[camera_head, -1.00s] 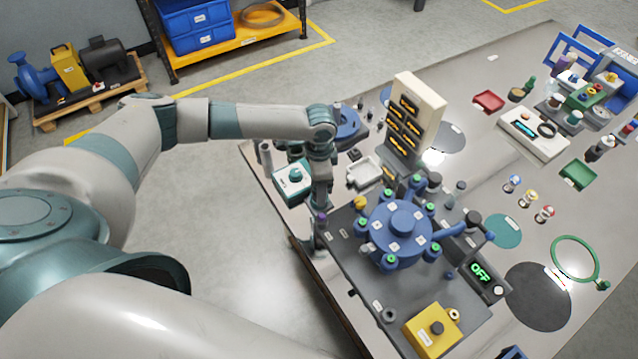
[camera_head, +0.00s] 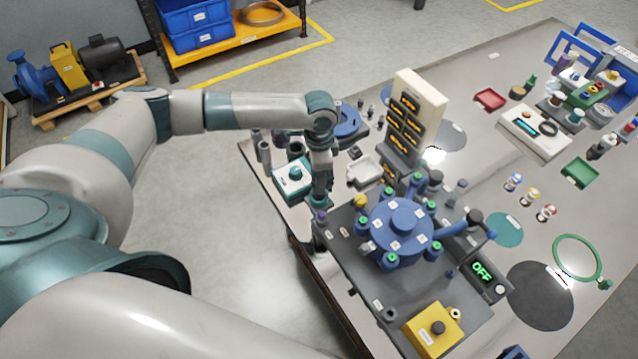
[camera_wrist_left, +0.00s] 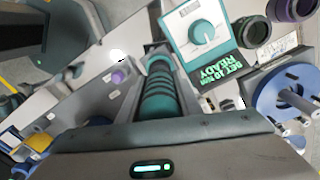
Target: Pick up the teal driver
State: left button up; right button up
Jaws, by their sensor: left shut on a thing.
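The teal driver (camera_wrist_left: 158,95) shows its ribbed teal handle in the left wrist view, between the two fingers of my left gripper (camera_wrist_left: 160,78). The gripper is shut on this handle. In the head view my left gripper (camera_head: 319,212) points down at the left edge of the bench, beside the dark base plate of the blue flanged vessel. The driver can hardly be made out there, and its lower end is hidden. My right gripper is in neither view.
The blue flanged vessel (camera_head: 402,226) stands right of the gripper. A teal-and-white dial box (camera_head: 293,178) sits close behind, with a tall cream display panel (camera_head: 417,108) further right. A yellow box (camera_head: 433,331) is at the front.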

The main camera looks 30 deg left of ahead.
pick_arm(q)
notch_tip(320, 180, up, 8)
jog(key=shift+f+b, duration=0.25)
jog(key=shift+b, duration=0.65)
jog(key=shift+s+d+r+n, duration=0.25)
jog(key=shift+d+r+n, duration=0.15)
jog(key=shift+d, duration=0.1)
jog(key=s+d+r+n+b, duration=0.4)
jog(key=s+d+r+n, duration=0.2)
jog(key=s+r+n, duration=0.2)
jog(key=shift+s+n, duration=0.9)
jog(key=shift+s, duration=0.2)
